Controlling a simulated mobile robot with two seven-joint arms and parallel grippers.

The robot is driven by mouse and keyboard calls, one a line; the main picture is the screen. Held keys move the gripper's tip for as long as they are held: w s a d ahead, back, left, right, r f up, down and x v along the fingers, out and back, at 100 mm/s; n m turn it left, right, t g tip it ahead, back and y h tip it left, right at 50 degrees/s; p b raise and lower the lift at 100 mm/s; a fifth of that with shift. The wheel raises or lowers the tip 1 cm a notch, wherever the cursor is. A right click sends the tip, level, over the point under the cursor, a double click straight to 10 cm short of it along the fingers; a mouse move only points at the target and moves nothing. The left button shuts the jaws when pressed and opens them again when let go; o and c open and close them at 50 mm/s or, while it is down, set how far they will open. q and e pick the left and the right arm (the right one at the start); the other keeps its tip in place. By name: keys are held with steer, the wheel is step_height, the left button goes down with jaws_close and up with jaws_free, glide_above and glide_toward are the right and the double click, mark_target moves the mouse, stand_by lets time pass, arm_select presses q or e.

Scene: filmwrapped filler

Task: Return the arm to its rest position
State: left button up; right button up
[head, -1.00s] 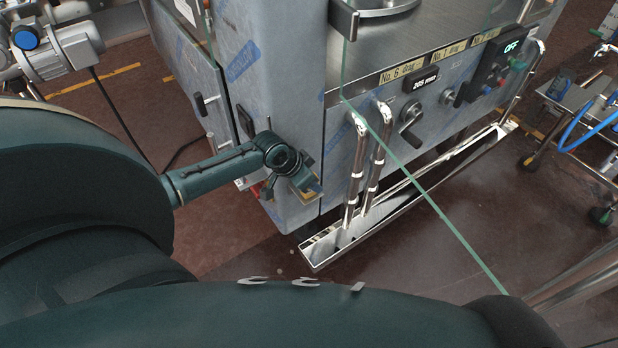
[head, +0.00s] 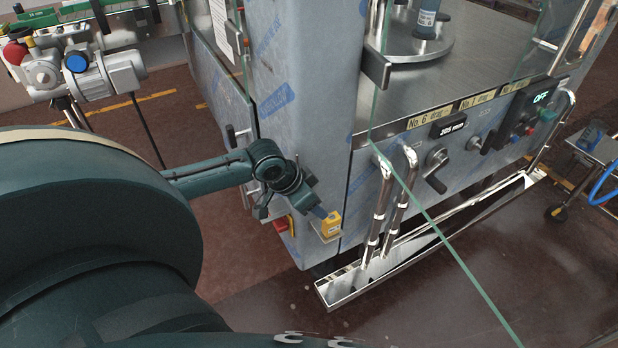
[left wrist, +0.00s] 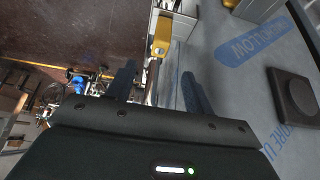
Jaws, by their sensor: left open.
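My left arm comes in from the left in the head view, its forearm reaching to the front corner of the grey film-wrapped machine (head: 310,100). My left gripper (head: 318,209) points down and right, close to a small yellow block (head: 331,222) on a pale bracket at the machine's corner. In the left wrist view my left gripper (left wrist: 157,80) has its two dark fingers spread, with nothing between them. The yellow block (left wrist: 162,32) shows beyond the fingertips; I cannot tell whether they touch it. My right gripper is in neither view.
A steel drip tray (head: 345,288) with vertical pipes juts from the machine's front. A glass panel edge (head: 450,245) crosses before it. A motor unit (head: 85,75) stands at the upper left and a wheeled trolley (head: 598,150) at the right. Dark red floor is open in front.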

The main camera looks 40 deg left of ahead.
arm_select(q)
steer(key=shift+v, duration=0.95)
steer(key=shift+d, duration=0.1)
steer(key=s+d+f+t, duration=0.2)
steer(key=s+d+f, duration=0.2)
steer(key=d, duration=0.5)
steer(key=s+d+f+n+t, duration=0.1)
steer(key=s+d+f+t, duration=0.2)
steer(key=s+d, duration=0.6)
step_height(320, 180, down, 2)
steer(key=shift+s+f+n+h, duration=0.2)
steer(key=shift+n+h, duration=0.1)
steer(key=shift+h, duration=0.1)
